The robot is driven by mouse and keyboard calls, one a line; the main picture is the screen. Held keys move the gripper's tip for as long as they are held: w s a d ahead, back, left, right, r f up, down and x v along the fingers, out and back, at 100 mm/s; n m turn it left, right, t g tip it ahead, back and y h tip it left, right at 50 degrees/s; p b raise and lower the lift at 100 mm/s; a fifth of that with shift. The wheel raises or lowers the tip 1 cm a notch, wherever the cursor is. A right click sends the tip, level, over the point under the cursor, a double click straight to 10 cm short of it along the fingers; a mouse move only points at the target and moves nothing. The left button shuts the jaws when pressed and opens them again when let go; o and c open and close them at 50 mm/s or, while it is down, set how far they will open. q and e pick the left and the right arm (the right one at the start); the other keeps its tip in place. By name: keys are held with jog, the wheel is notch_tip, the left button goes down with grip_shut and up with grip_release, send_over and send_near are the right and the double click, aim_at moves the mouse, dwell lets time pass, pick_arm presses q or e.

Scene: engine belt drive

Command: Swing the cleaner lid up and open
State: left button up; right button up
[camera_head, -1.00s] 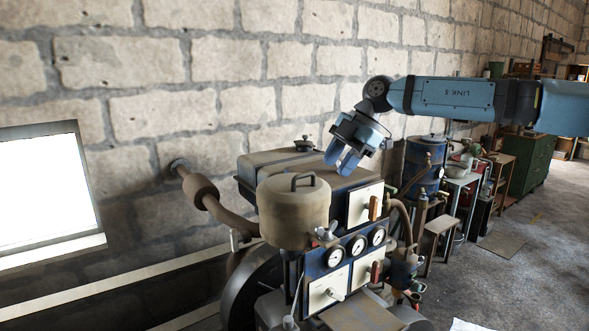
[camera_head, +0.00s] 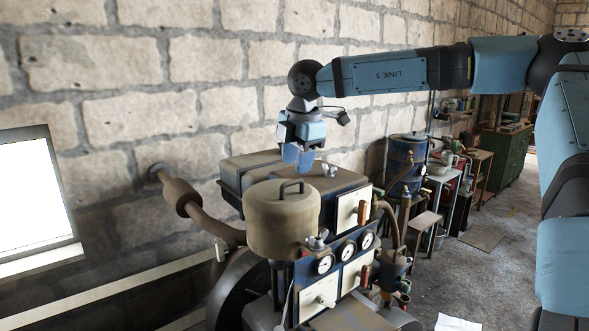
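The cleaner is a round tan canister (camera_head: 282,225) on the engine, and its domed lid (camera_head: 262,195) with a dark arched handle (camera_head: 291,188) is down on top. A wing nut (camera_head: 317,241) sits at its front right edge. My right gripper (camera_head: 298,160) points down just behind and above the lid handle, apart from it as far as I can see. Its blue fingers overlap in this view, so the gap between them is hidden. I see nothing held in it. My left gripper is out of view.
A tan-topped tank (camera_head: 250,165) stands behind the canister, with a filler cap (camera_head: 329,169) near the gripper. A rusty exhaust pipe (camera_head: 182,197) runs left to the wall. Gauges (camera_head: 346,250) and red levers are on the front panel.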

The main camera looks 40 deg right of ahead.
aim_at(295, 181)
jog(key=shift+w+f+p, duration=0.15)
jog(key=shift+w+f, duration=0.05)
jog(key=shift+f, duration=0.75)
jog(key=shift+w+f+p, duration=0.15)
jog(key=shift+w+f, duration=0.05)
jog(key=shift+f, duration=0.75)
grip_shut()
